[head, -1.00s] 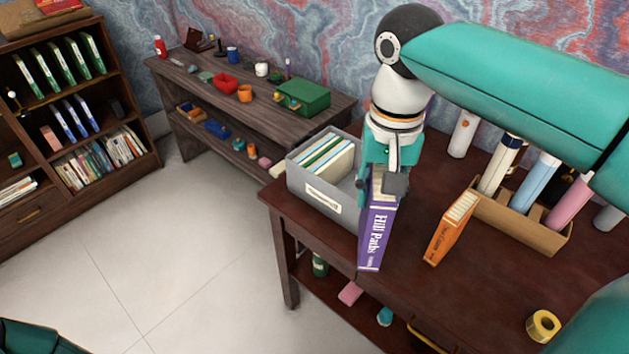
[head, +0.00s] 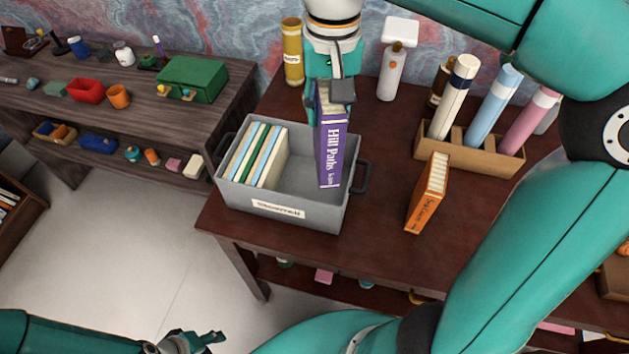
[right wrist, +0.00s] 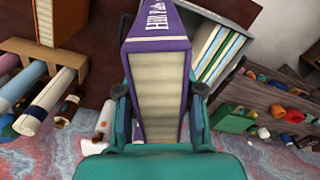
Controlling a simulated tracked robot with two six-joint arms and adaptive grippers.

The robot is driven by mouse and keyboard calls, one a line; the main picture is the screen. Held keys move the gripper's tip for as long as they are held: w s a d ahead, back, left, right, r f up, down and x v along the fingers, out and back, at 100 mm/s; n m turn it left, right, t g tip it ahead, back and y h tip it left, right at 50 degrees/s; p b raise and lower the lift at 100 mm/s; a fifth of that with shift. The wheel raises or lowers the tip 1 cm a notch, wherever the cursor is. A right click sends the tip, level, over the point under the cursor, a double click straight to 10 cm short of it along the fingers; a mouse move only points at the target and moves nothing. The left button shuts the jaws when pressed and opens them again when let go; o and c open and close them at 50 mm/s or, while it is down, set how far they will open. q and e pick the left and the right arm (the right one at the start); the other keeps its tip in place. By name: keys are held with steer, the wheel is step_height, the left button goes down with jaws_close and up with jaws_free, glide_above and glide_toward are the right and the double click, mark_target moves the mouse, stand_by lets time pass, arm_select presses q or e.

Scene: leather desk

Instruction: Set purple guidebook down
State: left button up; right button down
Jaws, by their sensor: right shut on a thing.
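The purple guidebook (head: 329,150), its spine reading "Hill Paths", is upright in my right gripper (head: 330,97). The gripper is shut on it near its top end. In the right wrist view the purple guidebook (right wrist: 158,75) sits between the fingers, page edges facing the camera. In the head view it overlaps the empty right part of a labelled grey bin (head: 288,207). I cannot tell whether its lower end is inside or above the bin. My left gripper (head: 203,341) is low at the bottom edge, away from the desk; its jaw opening is unclear.
Several light-coloured books (head: 258,155) stand in the bin's left part. An orange book (head: 427,193) stands on the desk to the right. A cardboard holder (head: 470,153) with rolled tubes is behind it. Dark desk surface (head: 385,160) is free between bin and orange book.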

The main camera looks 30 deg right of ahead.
steer(key=shift+w, duration=0.3)
steer(key=shift+a+r, duration=0.1)
steer(key=shift+s, duration=0.1)
steer(key=shift+w, duration=0.2)
steer(key=w+d+m+b, duration=0.1)
steer(key=w+d+m, duration=0.2)
steer(key=w+m, duration=0.15)
step_height(320, 180, down, 19)
steer(key=b, duration=0.1)
steer(key=shift+d+f+b, duration=0.1)
steer(key=shift+f+b, duration=0.15)
steer(key=shift+b, duration=0.05)
steer(key=c, duration=0.7)
jaws_free()
